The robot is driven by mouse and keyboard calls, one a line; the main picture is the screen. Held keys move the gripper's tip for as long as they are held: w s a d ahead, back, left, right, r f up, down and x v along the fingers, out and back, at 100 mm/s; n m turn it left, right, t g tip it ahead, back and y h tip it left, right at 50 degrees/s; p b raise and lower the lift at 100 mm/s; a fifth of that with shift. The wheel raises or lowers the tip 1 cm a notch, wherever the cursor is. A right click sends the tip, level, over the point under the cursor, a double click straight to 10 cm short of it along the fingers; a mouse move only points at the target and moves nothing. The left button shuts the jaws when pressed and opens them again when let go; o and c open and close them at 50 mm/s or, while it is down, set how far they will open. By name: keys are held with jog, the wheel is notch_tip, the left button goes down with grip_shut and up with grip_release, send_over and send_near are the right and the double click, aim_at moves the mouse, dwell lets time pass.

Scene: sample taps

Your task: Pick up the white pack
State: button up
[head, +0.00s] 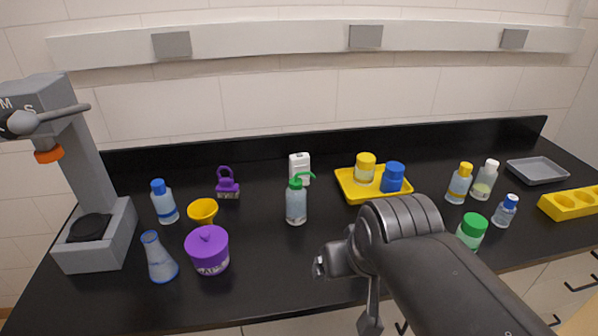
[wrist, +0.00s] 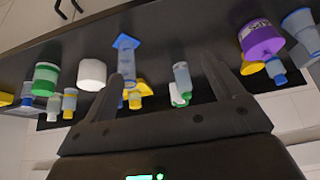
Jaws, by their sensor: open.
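The white pack (head: 299,168) stands upright on the black bench in the head view. It is just behind a wash bottle (head: 296,206) with a green top, which hides its lower part. In the wrist view, the wash bottle (wrist: 182,78) shows between the fingers, farther off.
A yellow tray (head: 350,193) with two jars is right of the pack. A purple-lidded jar (head: 207,251), yellow funnel (head: 202,210) and flask (head: 159,259) stand left. A white cylinder (wrist: 92,74) and blue-footed cylinder (wrist: 126,45) show in the wrist view. Several bottles stand right.

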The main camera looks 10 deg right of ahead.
jog(key=w+r, duration=0.5)
jog(key=w, duration=0.7)
jog(key=n+g, duration=0.1)
send_over(299, 161)
jog(key=s, duration=0.2)
notch_tip(299, 161, down, 11)
jog(key=shift+y, duration=0.3)
jog(key=x, duration=0.5)
jog(key=shift+s+d, duration=0.1)
jog(key=shift+d, duration=0.05)
jog(key=x, duration=0.5)
jog(key=shift+d, duration=0.35)
jog(key=shift+c, duration=0.2)
